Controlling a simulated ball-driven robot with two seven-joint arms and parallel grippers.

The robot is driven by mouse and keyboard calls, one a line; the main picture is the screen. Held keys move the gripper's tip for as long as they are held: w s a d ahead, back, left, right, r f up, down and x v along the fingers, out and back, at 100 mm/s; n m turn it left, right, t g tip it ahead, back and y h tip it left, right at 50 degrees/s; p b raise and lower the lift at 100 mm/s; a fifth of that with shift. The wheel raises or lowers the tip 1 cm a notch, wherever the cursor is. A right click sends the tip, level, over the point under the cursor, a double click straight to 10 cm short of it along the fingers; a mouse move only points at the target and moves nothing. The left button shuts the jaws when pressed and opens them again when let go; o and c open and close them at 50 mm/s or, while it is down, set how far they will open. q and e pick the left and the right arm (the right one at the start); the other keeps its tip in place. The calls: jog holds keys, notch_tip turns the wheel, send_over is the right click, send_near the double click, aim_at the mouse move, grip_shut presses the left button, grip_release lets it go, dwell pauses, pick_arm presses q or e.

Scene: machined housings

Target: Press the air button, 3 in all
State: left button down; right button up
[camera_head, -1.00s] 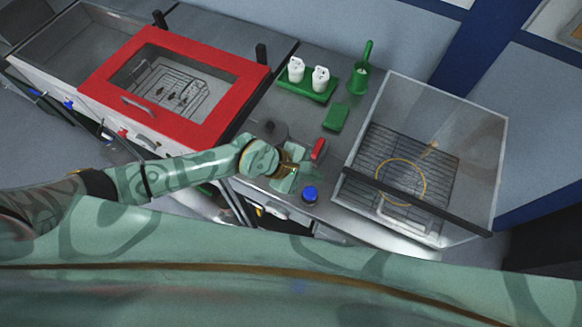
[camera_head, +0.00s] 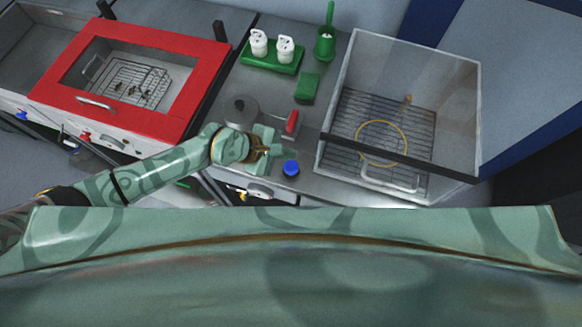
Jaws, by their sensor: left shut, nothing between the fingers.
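A blue round button (camera_head: 291,168) with a dark base stands on the grey counter (camera_head: 225,182) near its front edge. No label on it can be read. My left gripper (camera_head: 284,153) is shut and empty. It is just behind the blue button in the picture, between it and a red-handled piece (camera_head: 292,122). I cannot tell whether the fingertips touch the button or hover beside it. My right gripper is not in view.
A clear-walled box (camera_head: 470,115) with a wire rack stands at right. A red-framed lid (camera_head: 200,70) covers a basin at left. Behind are a round grey lid (camera_head: 241,111), a green tray (camera_head: 268,64) with white parts, a green block (camera_head: 308,87) and a green cup (camera_head: 325,45).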

pick_arm(q)
notch_tip(320, 180, down, 5)
jog(key=b, duration=0.3)
jog(key=shift+b, duration=0.3)
dwell(0.6)
dwell(1.0)
jog(key=shift+w+f+b, duration=0.1)
jog(key=shift+f+b, duration=0.2)
jog(key=shift+f, duration=0.1)
jog(key=shift+f+b, duration=0.65)
jog(key=shift+f, duration=0.15)
dwell(0.7)
jog(key=shift+r, duration=0.1)
jog(key=shift+r+p, duration=1.15)
